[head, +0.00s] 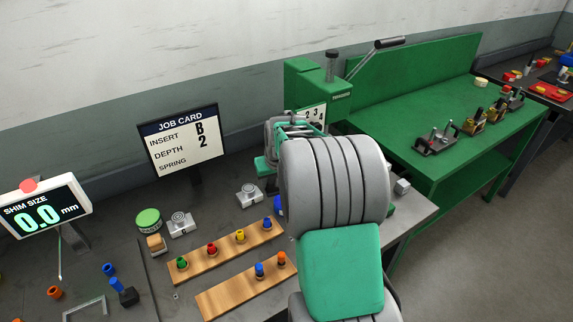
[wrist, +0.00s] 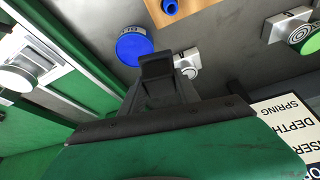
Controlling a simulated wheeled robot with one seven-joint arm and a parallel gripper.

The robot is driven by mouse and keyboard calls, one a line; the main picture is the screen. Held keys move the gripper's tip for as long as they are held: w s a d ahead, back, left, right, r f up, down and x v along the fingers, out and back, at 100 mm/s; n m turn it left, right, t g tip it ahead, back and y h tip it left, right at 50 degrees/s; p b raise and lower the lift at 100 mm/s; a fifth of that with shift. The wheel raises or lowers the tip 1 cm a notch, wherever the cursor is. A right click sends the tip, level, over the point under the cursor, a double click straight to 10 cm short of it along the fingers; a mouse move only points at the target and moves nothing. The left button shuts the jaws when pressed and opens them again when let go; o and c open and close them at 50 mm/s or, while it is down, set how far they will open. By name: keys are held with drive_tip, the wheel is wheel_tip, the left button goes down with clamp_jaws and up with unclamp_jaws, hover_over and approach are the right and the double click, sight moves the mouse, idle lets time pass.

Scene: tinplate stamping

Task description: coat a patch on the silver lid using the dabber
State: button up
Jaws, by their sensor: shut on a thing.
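My gripper (wrist: 158,72) shows in the wrist view as dark fingers, closed together. They are shut on what I take to be the dabber, mostly hidden by the fingers. In the head view my arm hides the gripper. A blue round tin with lettering (wrist: 133,45) lies just beyond the fingertips; I cannot tell whether they touch. It peeks out beside my arm in the head view (head: 277,203). A pale silver round piece (wrist: 15,78) is at the wrist view's left edge. I cannot tell which silver piece is the lid.
Small silver blocks (head: 249,194) (head: 180,226), a green tin (head: 148,218) and wooden peg racks (head: 225,250) stand on the grey bench. The green press (head: 318,85) stands behind my arm. A job card (head: 182,142) and shim display (head: 45,213) stand left.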

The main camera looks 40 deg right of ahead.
drive_tip(key=shift+m, duration=0.3)
drive_tip(key=shift+w+d+f+b, duration=0.1)
drive_tip(key=shift+d+f+b, duration=0.35)
drive_tip(key=shift+d+f, duration=0.55)
drive_tip(key=shift+d+f+b, duration=0.45)
drive_tip(key=shift+d+f, duration=0.25)
drive_tip(key=shift+f, duration=0.55)
drive_tip(key=shift+w+d+f+b, duration=0.1)
drive_tip(key=shift+d+f+b, duration=0.35)
drive_tip(key=shift+d+f, duration=0.55)
drive_tip(key=shift+s+a+f+b, duration=0.1)
drive_tip(key=shift+a+f+b, duration=0.1)
drive_tip(key=shift+f+b, duration=0.55)
wheel_tip(320, 180, up, 7)
drive_tip(key=p, duration=0.3)
drive_tip(key=shift+p, duration=0.4)
